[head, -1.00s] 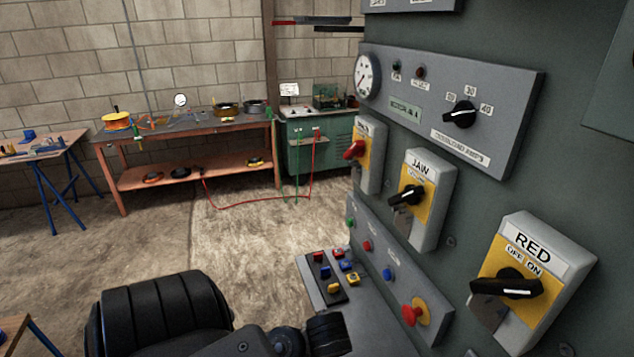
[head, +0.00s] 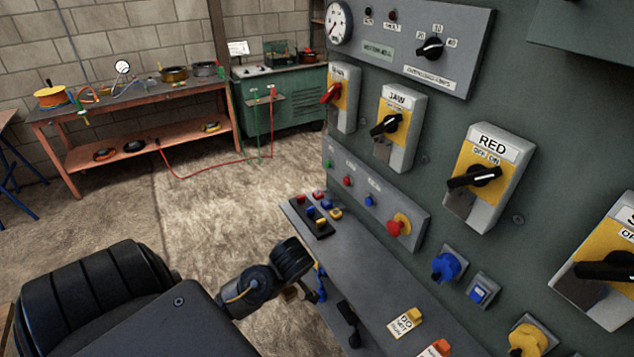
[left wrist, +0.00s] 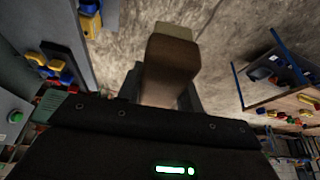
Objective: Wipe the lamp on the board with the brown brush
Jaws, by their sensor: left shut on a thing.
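In the left wrist view, my left gripper (left wrist: 163,92) is shut on the brown brush (left wrist: 172,58), a brown block with a paler tan end, pointing away from the wrist over the floor. In the head view my left forearm reaches in from the lower left, and the gripper is mostly hidden behind the wrist, beside the ledge. The grey board carries two small dark round lamps, one greenish (head: 368,12) and one reddish (head: 392,14), at the top beside a gauge. The brush is apart from them. My right gripper is not in view.
A row of green (head: 327,163), red (head: 347,181) and blue (head: 369,200) round parts and a red mushroom button (head: 398,226) sit lower on the board. Rotary switches (head: 474,180) stick out. The ledge (head: 370,270) holds padlocks and tags. Open floor lies left.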

